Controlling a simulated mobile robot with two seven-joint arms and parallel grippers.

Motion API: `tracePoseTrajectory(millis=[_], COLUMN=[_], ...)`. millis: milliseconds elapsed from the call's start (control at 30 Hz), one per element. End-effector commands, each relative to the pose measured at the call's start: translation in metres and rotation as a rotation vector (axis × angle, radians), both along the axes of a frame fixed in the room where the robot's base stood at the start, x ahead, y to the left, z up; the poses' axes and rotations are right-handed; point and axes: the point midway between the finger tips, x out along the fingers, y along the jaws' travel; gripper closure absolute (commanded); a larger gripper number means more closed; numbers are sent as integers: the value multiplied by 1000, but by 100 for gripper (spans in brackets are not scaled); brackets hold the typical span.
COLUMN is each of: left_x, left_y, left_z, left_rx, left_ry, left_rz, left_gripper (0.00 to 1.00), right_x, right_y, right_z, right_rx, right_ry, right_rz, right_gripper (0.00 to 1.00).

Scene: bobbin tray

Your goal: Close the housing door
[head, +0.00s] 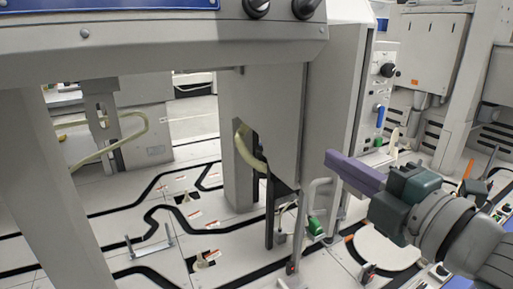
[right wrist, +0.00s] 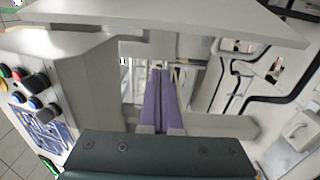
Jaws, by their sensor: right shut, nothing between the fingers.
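The grey housing (head: 150,50) fills the upper left of the head view, with an open front between its posts. A flat light-grey panel (head: 340,100), which looks like the housing door, stands upright and swung out at the housing's right side. I cannot tell its hinge or latch clearly. My right gripper (head: 332,160) comes in from the right with its purple fingers shut and empty. In the right wrist view the fingers (right wrist: 161,74) lie together, pointing toward the grey structure. My left gripper is not in view.
A grey tube handle (head: 318,183) with a green part (head: 315,227) stands below my right fingers. A pale curved hose (head: 248,148) hangs inside. A control panel with coloured knobs (right wrist: 36,82) is at left in the right wrist view. The black-lined floor (head: 215,240) has small fittings.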

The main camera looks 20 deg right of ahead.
Motion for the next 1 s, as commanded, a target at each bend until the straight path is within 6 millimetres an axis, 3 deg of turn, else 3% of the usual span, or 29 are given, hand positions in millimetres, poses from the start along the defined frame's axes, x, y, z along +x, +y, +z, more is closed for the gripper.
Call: tracePoseTrajectory(millis=[200, 500, 1000], left_x=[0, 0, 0], left_y=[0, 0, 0], left_z=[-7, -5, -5], left_rx=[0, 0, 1], left_ry=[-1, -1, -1], left_rz=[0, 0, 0], left_gripper=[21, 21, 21], right_x=[46, 36, 34], right_y=[3, -32, -36], right_z=[-1, -1, -1], right_rx=[0, 0, 2], right_ry=[-2, 3, 3], right_rz=[-1, -1, 3], right_gripper=[100, 100, 100])
